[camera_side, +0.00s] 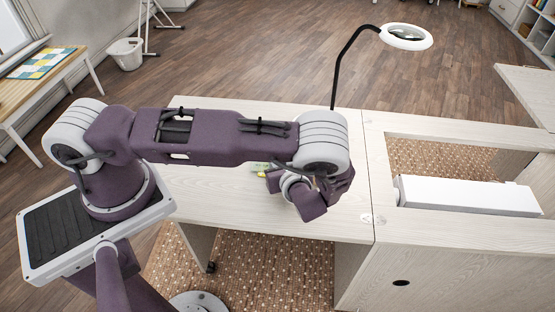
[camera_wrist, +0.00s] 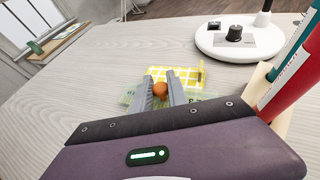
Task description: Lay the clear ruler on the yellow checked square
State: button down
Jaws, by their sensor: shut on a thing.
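The yellow checked square (camera_wrist: 186,74) lies on the pale wood cabinet top (camera_wrist: 90,75), just beyond my fingertips. My gripper (camera_wrist: 161,88) is shut on a round orange knob (camera_wrist: 160,91), which appears to belong to the clear ruler. The ruler shows as a faint greenish see-through strip (camera_wrist: 128,97) on both sides of my fingers, by the near edge of the square. I cannot tell whether it touches the top or overlaps the square.
A white round lamp base (camera_wrist: 238,40) stands beyond the square to the right; its arm and ring head (camera_side: 406,37) rise above the cabinet. Teal and red upright objects (camera_wrist: 289,80) stand close on the right. A white box-like machine (camera_side: 465,196) sits in the cabinet opening.

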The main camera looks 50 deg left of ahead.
jog(key=c, duration=1.2)
grip_release()
jog(key=v, duration=0.7)
jog(key=shift+d, duration=0.1)
